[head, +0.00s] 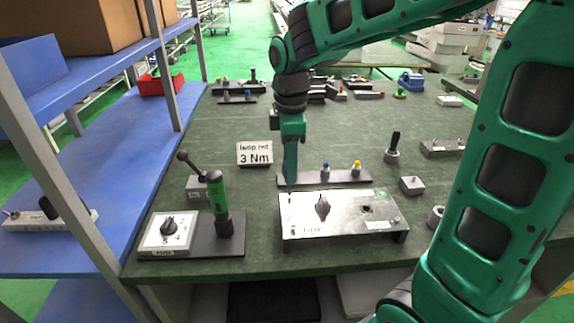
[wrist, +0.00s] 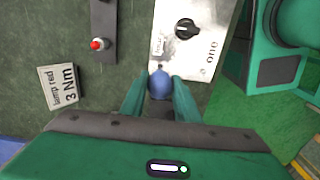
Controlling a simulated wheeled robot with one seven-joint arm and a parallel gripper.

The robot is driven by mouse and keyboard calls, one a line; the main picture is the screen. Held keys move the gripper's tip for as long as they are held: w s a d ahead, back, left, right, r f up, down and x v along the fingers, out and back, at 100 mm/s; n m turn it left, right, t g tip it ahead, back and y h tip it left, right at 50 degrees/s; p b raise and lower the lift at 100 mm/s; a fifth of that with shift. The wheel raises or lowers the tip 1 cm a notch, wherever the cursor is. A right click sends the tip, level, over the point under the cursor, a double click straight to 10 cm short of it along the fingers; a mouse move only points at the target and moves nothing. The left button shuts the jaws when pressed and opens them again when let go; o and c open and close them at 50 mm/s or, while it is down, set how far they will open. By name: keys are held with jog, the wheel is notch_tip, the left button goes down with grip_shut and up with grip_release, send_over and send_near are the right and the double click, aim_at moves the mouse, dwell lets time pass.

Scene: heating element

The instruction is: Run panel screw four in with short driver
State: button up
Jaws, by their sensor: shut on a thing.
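The pale front panel (head: 340,228) lies on the bench with a black knob (head: 322,206) on it and a dark hole towards its right. My gripper (head: 290,180) points down at the panel's back left corner. In the wrist view its two fingers (wrist: 160,88) are shut on a round blue handle (wrist: 160,82), which looks like the short driver. The panel's corner (wrist: 162,55) lies just beyond the handle.
A dark rack (head: 345,178) behind the panel holds blue and yellow tools. A "3 Nm" sign (head: 254,153) stands left of my gripper. A green-handled tool (head: 217,192) stands upright left of the panel, beside a dial box (head: 152,240). A grey block (head: 412,186) lies to the right.

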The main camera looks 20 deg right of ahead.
jog(key=shift+f, duration=0.35)
jog(key=shift+m, duration=2)
jog(key=shift+m, duration=0.4)
jog(key=m, duration=0.3)
jog(key=shift+f, duration=0.1)
